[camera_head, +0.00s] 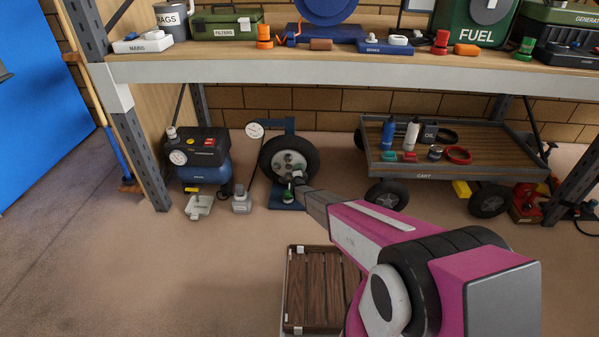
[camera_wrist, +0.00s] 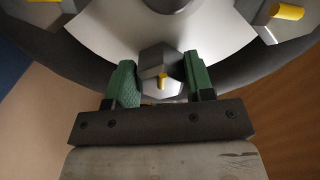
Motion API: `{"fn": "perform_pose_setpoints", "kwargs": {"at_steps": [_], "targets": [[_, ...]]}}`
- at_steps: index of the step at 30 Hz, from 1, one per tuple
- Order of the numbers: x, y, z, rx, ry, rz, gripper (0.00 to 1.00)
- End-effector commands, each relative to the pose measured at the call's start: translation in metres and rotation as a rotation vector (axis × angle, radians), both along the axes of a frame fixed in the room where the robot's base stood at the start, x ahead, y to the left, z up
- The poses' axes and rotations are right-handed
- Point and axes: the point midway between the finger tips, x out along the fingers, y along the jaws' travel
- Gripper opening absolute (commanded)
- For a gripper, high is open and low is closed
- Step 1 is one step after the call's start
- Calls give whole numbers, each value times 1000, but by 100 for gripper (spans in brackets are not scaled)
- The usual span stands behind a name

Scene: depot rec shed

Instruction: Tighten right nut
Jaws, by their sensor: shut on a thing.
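The wheel (camera_head: 278,171) with a black tyre and pale metal rim stands upright on a blue stand (camera_head: 287,197) under the shelf. In the wrist view its rim (camera_wrist: 110,40) fills the upper part. My gripper (camera_wrist: 162,82) has its green fingers on both sides of a hex nut (camera_wrist: 149,62) with a yellow stud tip in it, and is shut on it. Two more yellow stud tips show at the upper left (camera_wrist: 42,1) and upper right (camera_wrist: 289,11). In the head view my arm reaches the wheel's lower front; the gripped nut cannot be made out there.
A blue compressor (camera_head: 215,170) stands left of the wheel and a loaded cart (camera_head: 425,175) stands right. A slatted wooden crate (camera_head: 318,290) lies in front beside my arm. The shelf edge (camera_head: 350,75) runs above. Left floor is clear.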

Motion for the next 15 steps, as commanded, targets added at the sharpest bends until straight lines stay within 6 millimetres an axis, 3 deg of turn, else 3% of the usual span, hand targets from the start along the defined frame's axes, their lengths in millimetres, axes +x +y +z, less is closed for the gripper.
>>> {"fn": "perform_pose_setpoints", "kwargs": {"at_steps": [6,7,9,15], "targets": [[-1,-1,0,5,1,-2,25],[-1,-1,0,5,1,-2,55],[-1,-1,0,4,1,-2,74],[0,-1,0,2,1,-1,74]]}}
